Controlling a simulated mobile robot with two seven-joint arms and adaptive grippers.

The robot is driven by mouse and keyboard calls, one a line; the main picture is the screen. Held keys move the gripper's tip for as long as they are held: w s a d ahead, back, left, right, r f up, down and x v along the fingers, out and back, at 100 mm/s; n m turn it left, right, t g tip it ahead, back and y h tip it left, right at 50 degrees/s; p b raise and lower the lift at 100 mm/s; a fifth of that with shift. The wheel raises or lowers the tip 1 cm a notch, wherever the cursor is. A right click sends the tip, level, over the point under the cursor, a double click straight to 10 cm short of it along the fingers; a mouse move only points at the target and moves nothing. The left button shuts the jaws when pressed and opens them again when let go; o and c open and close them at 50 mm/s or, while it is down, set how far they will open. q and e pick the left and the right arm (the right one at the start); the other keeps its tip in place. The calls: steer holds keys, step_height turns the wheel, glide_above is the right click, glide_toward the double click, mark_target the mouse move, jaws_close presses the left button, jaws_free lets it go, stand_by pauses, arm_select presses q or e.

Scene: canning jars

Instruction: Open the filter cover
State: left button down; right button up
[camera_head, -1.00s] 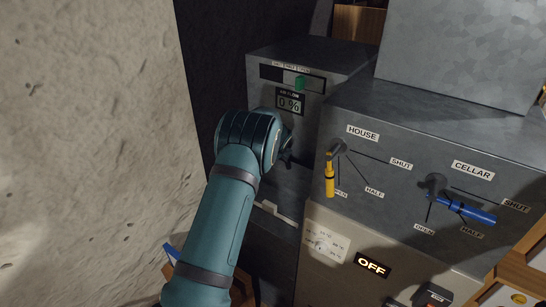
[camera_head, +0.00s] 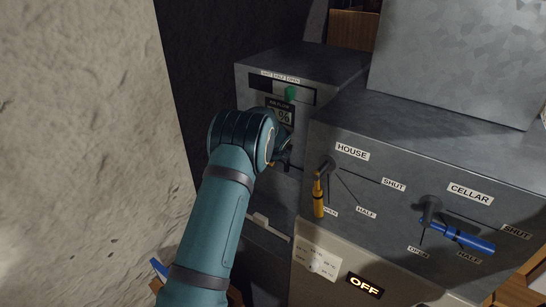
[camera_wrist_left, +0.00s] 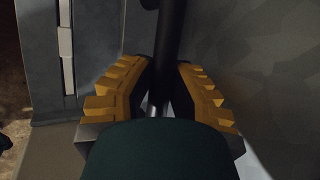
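No part in view is labelled as the filter cover. My left gripper (camera_head: 284,156) is beside the front of the grey cabinet (camera_head: 318,62) with the air flow readout, and my arm hides much of that front. In the left wrist view, its yellow ribbed fingers (camera_wrist_left: 163,80) lean in on both sides of a dark round bar (camera_wrist_left: 170,35) and seem closed on it. A small metallic piece shows between them, lower down. What the bar belongs to cannot be told. My right gripper is not in view.
To the right, a grey box carries a yellow HOUSE lever (camera_head: 318,195), pointing to OPEN, and a blue CELLAR lever (camera_head: 457,238). An OFF sign (camera_head: 364,286) is below. A rough pale wall (camera_head: 80,130) stands at left.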

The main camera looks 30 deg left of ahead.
arm_select(q)
steer(key=c, duration=0.9)
jaws_free()
steer(key=shift+o, duration=0.2)
steer(key=v, duration=1.2)
